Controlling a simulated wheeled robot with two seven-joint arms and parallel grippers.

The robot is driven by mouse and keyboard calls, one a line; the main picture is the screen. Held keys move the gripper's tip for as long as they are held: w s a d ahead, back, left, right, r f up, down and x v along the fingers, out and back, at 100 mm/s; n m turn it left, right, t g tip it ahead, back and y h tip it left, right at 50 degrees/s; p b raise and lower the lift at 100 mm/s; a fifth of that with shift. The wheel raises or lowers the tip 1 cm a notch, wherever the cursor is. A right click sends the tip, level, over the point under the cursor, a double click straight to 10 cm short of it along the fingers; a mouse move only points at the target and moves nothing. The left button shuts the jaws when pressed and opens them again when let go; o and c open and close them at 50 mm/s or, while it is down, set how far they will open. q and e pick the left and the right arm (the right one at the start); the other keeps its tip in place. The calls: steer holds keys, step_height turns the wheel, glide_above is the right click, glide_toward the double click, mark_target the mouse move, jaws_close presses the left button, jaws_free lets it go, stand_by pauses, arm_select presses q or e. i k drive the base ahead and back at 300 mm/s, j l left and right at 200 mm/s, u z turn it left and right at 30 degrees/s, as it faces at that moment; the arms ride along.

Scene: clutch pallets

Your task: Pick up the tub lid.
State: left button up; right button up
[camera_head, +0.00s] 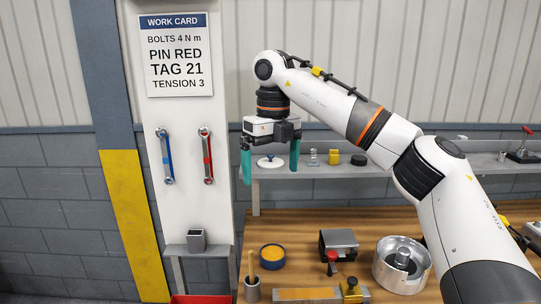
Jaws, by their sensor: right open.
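The likely tub lid is a white round disc with a small dark knob (268,163), lying on the grey back shelf. My right gripper (270,177) points down with its two teal fingers spread wide and nothing between them. In the picture the lid shows between the fingers. I cannot tell from this one view whether the gripper is above the lid or in front of it, and no contact shows. My left gripper is not in view.
The grey shelf (400,168) also holds a small metal part, a yellow part (334,157) and a black disc (359,160). Two wrenches hang on the white panel.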

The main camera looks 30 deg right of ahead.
mark_target(270, 162)
steer(key=i+l, duration=0.35)
steer(key=i, duration=0.15)
steer(key=i+l, duration=0.35)
steer(key=i, duration=0.15)
